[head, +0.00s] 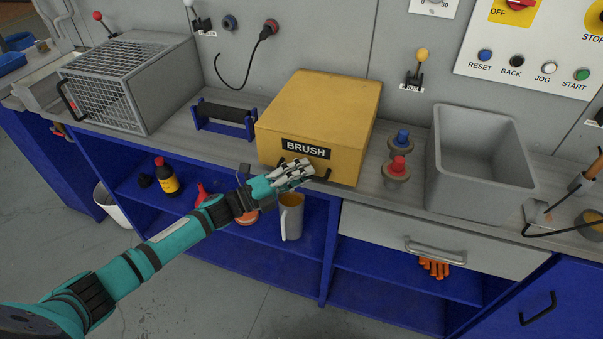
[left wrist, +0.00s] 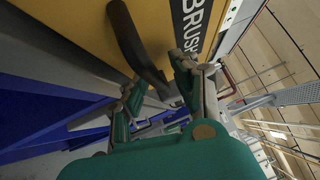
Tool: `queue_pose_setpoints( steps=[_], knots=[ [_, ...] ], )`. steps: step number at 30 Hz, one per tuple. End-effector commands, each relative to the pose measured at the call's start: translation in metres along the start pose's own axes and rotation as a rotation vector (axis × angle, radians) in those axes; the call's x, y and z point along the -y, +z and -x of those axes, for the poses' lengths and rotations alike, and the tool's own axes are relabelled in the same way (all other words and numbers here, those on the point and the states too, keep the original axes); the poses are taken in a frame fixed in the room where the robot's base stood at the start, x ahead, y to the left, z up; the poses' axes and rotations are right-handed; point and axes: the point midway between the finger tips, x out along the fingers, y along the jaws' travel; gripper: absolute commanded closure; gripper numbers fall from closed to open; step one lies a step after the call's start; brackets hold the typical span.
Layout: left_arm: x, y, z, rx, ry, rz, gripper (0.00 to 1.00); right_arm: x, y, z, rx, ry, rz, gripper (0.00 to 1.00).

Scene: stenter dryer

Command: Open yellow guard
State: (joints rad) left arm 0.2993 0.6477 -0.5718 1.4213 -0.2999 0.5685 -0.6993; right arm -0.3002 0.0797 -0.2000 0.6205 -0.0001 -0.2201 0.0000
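The yellow guard (head: 318,105) is a box-shaped cover with a black BRUSH label, standing shut on the grey bench top. A dark bar handle (head: 318,174) is on its front face below the label. The handle shows large in the left wrist view (left wrist: 134,45), beside the BRUSH lettering. My left gripper (head: 303,168) is at the guard's front, by the handle. In the left wrist view its fingers (left wrist: 156,78) are spread apart, with the handle reaching between them. I cannot tell whether either finger touches it. My right gripper is not in view.
Left of the guard are a blue roller stand (head: 224,118) and a grey mesh cage (head: 125,80). To its right are red and blue knobs (head: 397,168) and a grey bin (head: 480,155). Below, a blue shelf holds a bottle (head: 166,177) and a mug (head: 291,216).

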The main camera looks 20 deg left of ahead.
Motion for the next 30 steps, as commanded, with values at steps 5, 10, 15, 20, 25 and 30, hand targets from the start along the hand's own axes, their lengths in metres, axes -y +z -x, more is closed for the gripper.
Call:
queue_pose_setpoints(
  steps=[5, 10, 15, 20, 25, 30],
  knots=[
    [0.0, 0.0, 0.0, 0.0, 0.0, 0.0, 0.97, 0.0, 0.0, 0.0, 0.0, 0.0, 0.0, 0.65],
    [-0.001, 0.0, 0.001, 0.0, 0.001, 0.0, 1.0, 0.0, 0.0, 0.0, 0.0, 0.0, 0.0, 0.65],
    [-0.001, 0.0, 0.001, 0.0, 0.002, 0.0, 1.0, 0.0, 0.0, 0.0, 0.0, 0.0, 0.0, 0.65],
    [0.0, 0.0, 0.001, 0.0, 0.005, 0.0, 1.0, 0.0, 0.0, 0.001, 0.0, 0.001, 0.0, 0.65],
    [0.011, 0.0, 0.001, -0.001, 0.019, 0.013, 1.0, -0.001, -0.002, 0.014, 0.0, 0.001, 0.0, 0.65],
    [0.031, 0.001, 0.001, -0.001, 0.049, 0.041, 1.0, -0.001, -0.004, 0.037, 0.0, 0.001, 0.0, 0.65]
  ],
)
